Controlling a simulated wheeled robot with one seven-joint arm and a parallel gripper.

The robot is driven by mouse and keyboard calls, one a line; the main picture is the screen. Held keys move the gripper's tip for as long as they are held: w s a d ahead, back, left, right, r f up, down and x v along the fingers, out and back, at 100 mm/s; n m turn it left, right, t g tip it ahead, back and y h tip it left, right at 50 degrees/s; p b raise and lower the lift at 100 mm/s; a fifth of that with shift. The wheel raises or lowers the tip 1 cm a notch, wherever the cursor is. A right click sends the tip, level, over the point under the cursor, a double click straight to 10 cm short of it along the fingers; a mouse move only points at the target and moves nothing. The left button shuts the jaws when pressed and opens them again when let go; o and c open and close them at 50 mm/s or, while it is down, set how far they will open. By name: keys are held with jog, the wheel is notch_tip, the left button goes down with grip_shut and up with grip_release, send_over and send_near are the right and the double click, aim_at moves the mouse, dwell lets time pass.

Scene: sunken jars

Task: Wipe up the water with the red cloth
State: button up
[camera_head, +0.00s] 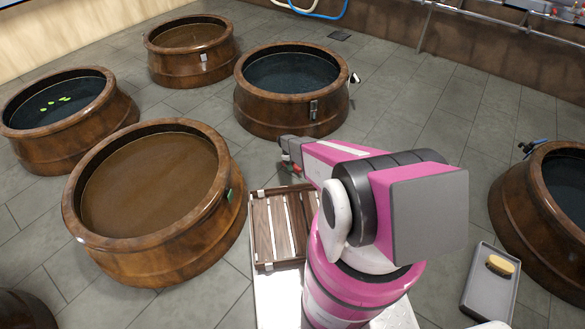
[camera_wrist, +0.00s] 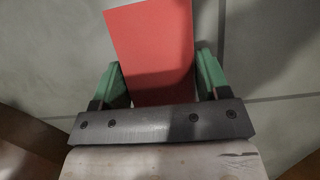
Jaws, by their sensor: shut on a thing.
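My gripper (camera_wrist: 160,75) is shut on the red cloth (camera_wrist: 152,45), which sits between its green fingers and reaches out past them in the wrist view. Below the cloth is grey tiled floor. In the head view my gripper (camera_head: 291,163) is beyond the slatted wooden crate, near the brown-filled jar and the dark-filled jar. Only a small bit of red shows there, and my arm hides much of that area. I cannot make out a patch of water on the floor in either view.
Large brown jars stand around: one brown-filled (camera_head: 150,180), one dark-filled (camera_head: 291,72), one with green bits (camera_head: 52,104), one at the back (camera_head: 190,38), one at right (camera_head: 566,190). The slatted crate (camera_head: 282,225) lies near my arm. A grey tray (camera_head: 487,292) holds a brush (camera_head: 500,265).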

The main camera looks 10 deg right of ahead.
dwell(0.3)
jog(key=shift+r, duration=4.05)
